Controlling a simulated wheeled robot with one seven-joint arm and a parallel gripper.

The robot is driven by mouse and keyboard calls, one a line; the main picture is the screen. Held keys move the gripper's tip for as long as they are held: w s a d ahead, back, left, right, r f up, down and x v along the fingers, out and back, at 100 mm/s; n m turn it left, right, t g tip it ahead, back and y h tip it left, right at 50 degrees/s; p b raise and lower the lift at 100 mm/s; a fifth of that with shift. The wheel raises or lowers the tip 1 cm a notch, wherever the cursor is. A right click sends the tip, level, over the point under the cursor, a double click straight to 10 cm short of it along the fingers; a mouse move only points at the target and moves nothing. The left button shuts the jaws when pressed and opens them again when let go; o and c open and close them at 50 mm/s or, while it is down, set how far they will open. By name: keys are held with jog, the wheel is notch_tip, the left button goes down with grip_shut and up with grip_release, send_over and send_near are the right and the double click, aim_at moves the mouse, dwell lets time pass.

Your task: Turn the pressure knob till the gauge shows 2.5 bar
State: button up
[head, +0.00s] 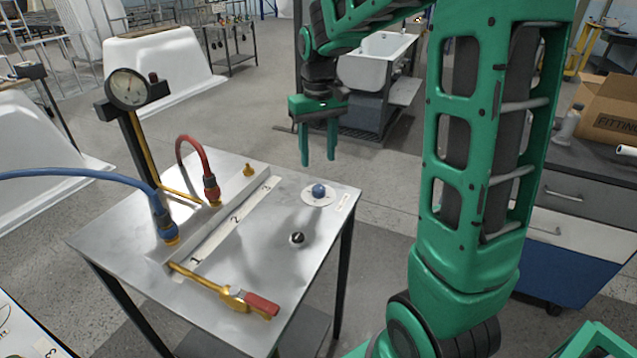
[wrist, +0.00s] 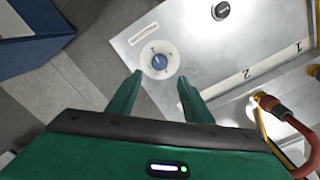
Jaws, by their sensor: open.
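A blue knob (head: 319,190) sits on a round white plate near the table's far right corner. In the wrist view the blue knob (wrist: 160,62) appears just beyond and between my fingertips. A small black knob (head: 297,238) stands nearer the front, also in the wrist view (wrist: 221,10). Which knob is labelled for pressure I cannot read. My gripper (head: 318,160) is open and empty, pointing down, above and apart from the blue knob.
The metal table (head: 255,290) carries a red hose (head: 193,150), a blue hose (head: 90,178) and a yellow valve with a red handle (head: 262,305). A numbered strip (head: 236,216) runs across it. The tabletop around the blue knob is clear. A drawer cabinet (head: 565,195) stands right.

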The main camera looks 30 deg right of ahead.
aim_at(318, 187)
notch_tip(318, 187, down, 10)
jog(key=shift+r, duration=0.2)
jog(key=shift+c, duration=0.3)
jog(key=c, duration=1)
